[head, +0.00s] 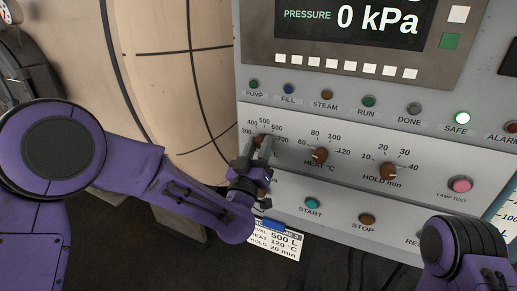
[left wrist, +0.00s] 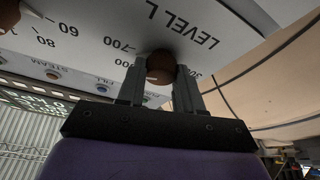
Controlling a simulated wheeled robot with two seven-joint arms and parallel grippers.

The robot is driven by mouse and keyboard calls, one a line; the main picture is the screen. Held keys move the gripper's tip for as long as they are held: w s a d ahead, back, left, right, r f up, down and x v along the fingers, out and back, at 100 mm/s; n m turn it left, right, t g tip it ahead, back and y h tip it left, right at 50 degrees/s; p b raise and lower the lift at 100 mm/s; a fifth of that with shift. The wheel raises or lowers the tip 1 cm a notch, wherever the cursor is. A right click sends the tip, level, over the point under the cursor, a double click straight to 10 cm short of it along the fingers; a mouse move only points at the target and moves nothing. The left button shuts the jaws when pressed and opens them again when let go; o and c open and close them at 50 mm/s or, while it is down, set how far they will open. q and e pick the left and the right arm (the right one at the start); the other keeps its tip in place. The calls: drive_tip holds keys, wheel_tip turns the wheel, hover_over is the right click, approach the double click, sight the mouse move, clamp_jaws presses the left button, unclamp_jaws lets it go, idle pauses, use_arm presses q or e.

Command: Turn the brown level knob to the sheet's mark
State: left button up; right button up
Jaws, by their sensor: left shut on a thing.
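The brown level knob (head: 261,138) is at the left of the panel's knob row, with scale numbers including 400, 500, 600 and 700 around it. My left gripper (head: 263,150) is shut on it; the left wrist view shows the knob (left wrist: 160,66) between the two fingers (left wrist: 160,85). Where its pointer stands is hard to tell, as the fingers cover part of it. The sheet (head: 285,246) below the panel reads 500 L, 120 °C and 20 min; my left arm hides its left edge. My right arm shows at the lower right, its gripper out of view.
To the right are the brown heat knob (head: 320,156) and hold knob (head: 388,171). Below them are the teal start button (head: 312,204) and brown stop button (head: 367,219). A pink lamp-test button (head: 460,185) is further right. The display (head: 360,18) reads 0 kPa; the safe lamp (head: 462,118) is lit.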

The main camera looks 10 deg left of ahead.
use_arm(q)
drive_tip(key=n+y, duration=0.1)
drive_tip(key=n, duration=0.3)
drive_tip(key=shift+y+b, duration=0.35)
drive_tip(key=shift+y, duration=0.05)
drive_tip(key=n+g+y, duration=0.1)
drive_tip(key=n+y, duration=0.1)
drive_tip(key=n, duration=0.2)
drive_tip(key=shift+d+n, duration=0.1)
drive_tip(key=shift+n, duration=0.2)
drive_tip(key=n+g+y, duration=0.1)
drive_tip(key=n, duration=0.3)
drive_tip(key=shift+n+g, duration=0.8)
drive_tip(key=shift+n, duration=1.1)
drive_tip(key=o, duration=1)
drive_tip(key=shift+r, duration=0.1)
drive_tip(key=shift+o, duration=0.2)
